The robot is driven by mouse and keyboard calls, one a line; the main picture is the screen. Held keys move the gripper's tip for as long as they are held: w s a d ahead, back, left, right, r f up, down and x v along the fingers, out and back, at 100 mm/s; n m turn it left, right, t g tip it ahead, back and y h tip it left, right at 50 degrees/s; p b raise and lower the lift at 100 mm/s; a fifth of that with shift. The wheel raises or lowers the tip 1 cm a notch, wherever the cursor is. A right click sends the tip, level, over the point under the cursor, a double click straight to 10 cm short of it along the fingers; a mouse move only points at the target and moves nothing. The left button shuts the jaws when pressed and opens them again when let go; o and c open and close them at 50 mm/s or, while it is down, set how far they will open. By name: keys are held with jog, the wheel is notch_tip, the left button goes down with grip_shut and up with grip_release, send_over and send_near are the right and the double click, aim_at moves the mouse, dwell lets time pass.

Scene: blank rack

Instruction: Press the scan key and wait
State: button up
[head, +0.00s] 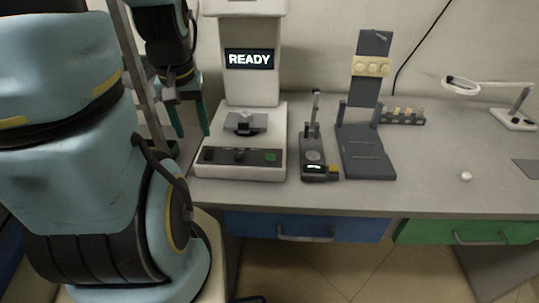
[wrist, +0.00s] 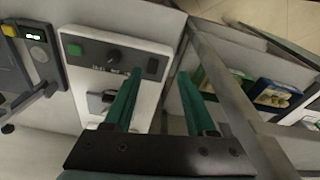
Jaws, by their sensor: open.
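A white machine (head: 242,150) stands on the bench in the head view, its screen (head: 249,59) lit with "READY". Its front panel (head: 221,157) carries a green key (head: 270,156), a knob and a dark key. The wrist view shows this panel turned round, with the green key (wrist: 74,49) at left, the knob (wrist: 113,57) in the middle and the dark key (wrist: 152,66) at right. No key label is readable. My gripper (head: 193,134) is open and empty beside the machine's left side. In the wrist view its teal fingers (wrist: 159,74) lie apart near the dark-key end.
A small dark device (head: 314,165) and a dark stand (head: 366,150) with a tan block (head: 371,67) stand right of the machine. Farther right are a small rack (head: 402,118), a ring-headed lamp (head: 515,119) and a white ball (head: 466,176). A grey post stands close to my gripper.

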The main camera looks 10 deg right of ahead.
grip_shut()
dwell(1.4)
